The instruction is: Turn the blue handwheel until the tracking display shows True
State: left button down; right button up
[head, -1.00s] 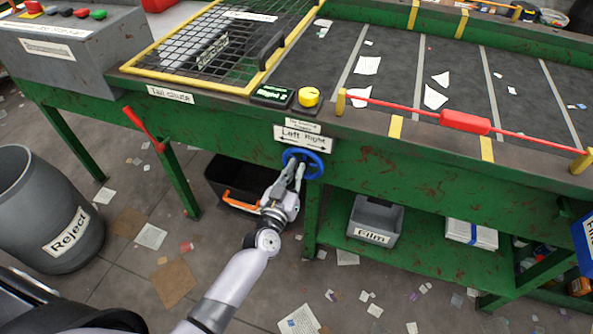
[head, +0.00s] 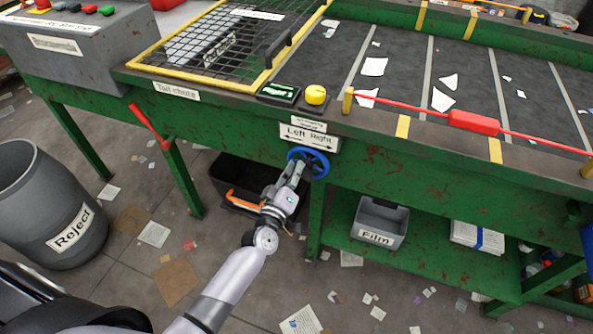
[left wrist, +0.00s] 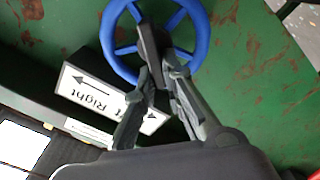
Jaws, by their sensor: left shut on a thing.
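The blue handwheel (head: 308,162) is mounted on the green front panel of the belt, under the white "Left Right" sign (head: 309,136). My left gripper (head: 298,172) is at the wheel, shut on it. In the left wrist view the wheel (left wrist: 112,28) shows its rim and spokes, and my gripper's fingers (left wrist: 158,62) close near its hub and lower rim. The fingers hide part of the wheel. The small tracking display (head: 279,92) with green text sits on the frame's top edge; its text is too small to read. My right gripper is not in view.
A yellow button (head: 316,94) stands beside the display. A red pull cord with a red handle (head: 473,121) runs along the belt edge. A Reject barrel (head: 45,210) stands left.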

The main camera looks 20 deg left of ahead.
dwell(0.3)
pick_arm(q)
jog(key=shift+f, duration=0.1)
jog(key=c, duration=1.7)
grip_release()
jog(key=shift+s, duration=0.1)
jog(key=s, duration=1.2)
jog(key=shift+a, duration=0.25)
jog(key=shift+o, duration=0.6)
jog(key=shift+w, duration=0.1)
